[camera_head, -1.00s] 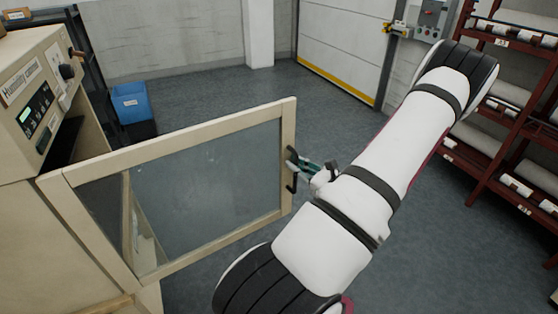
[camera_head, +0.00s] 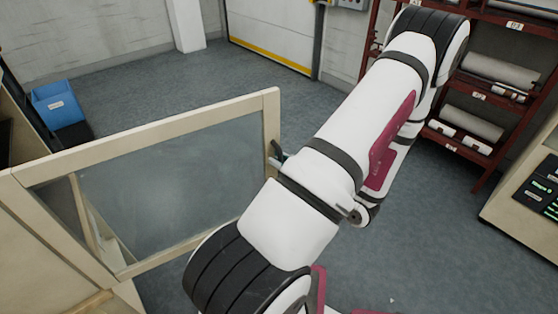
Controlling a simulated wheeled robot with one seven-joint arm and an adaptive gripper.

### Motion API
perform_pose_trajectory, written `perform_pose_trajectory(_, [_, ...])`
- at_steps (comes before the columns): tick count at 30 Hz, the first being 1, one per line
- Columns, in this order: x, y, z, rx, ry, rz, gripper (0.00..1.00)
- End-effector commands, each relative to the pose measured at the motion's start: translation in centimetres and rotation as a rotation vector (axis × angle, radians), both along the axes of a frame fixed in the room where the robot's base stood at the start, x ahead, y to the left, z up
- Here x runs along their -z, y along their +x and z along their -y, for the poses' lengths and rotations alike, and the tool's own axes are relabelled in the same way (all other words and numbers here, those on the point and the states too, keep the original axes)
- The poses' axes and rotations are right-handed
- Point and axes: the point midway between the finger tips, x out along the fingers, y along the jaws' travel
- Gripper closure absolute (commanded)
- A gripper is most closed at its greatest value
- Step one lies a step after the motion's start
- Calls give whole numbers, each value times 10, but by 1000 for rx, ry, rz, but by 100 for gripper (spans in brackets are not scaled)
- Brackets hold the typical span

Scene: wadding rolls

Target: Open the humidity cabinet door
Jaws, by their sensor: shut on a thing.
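The humidity cabinet (camera_head: 35,235) stands at the left edge, only partly in view. Its door (camera_head: 190,114), a cream frame around a glass pane, stands swung out wide from the cabinet, with its free edge to the right. A dark handle (camera_head: 275,151) sits on that free edge. My gripper (camera_head: 281,158) is at the handle, mostly hidden behind my white arm, and is shut on it. The fingers' exact hold on the handle does not show.
A blue bin (camera_head: 57,104) stands on the floor behind the door. Red racks with rolls (camera_head: 495,75) stand at the back right. A cream panel with buttons (camera_head: 530,195) is at the right edge. Grey floor is clear between.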

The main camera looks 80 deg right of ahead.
Motion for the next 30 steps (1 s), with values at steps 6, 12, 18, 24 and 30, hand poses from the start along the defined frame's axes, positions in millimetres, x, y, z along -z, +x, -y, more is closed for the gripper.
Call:
perform_pose_trajectory(6, [-1, 0, 1, 1, -2, 2, 74])
perform_pose_trajectory(12, [-1, 0, 0, 0, -2, 1, 68])
perform_pose_trajectory(18, [0, -3, -1, 2, 0, 0, 68])
perform_pose_trajectory(24, [0, -26, -14, 4, 1, -1, 68])
perform_pose_trajectory(30, [1, -62, -34, 4, 0, -1, 68])
